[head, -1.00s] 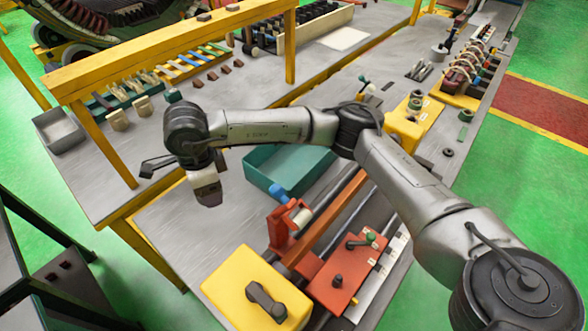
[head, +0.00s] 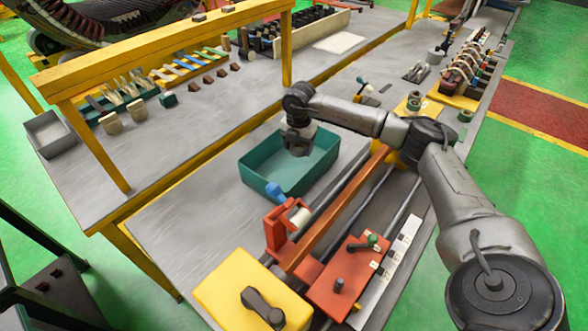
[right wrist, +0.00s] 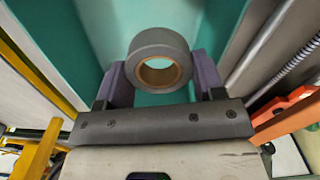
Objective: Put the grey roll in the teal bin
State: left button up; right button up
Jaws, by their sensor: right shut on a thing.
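The teal bin (head: 270,177) stands on the grey bench near the middle of the head view. My right gripper (head: 298,150) is over the bin, pointing down into it. In the right wrist view my right gripper (right wrist: 160,85) is shut on the grey roll (right wrist: 147,50), a ring with a tan core, between its two purple-grey fingers. The bin's teal inside (right wrist: 105,25) fills the background behind the roll. In the head view the roll cannot be made out. My left gripper is in neither view.
A red fixture with a white spool (head: 299,216) stands just in front of the bin. A yellow block (head: 250,296) and a red block (head: 345,278) are nearer. A yellow overhead frame (head: 160,50) spans the back bench. The bench left of the bin is clear.

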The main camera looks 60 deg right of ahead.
send_over(298, 173)
notch_tip(298, 173, down, 5)
jog(key=shift+b, duration=0.4)
notch_tip(298, 173, down, 4)
jog(key=shift+f+b, duration=0.1)
jog(key=shift+b, duration=0.3)
jog(key=shift+f, duration=0.3)
jog(key=shift+f, duration=0.15)
jog(key=o, duration=0.9)
jog(key=shift+o, duration=0.2)
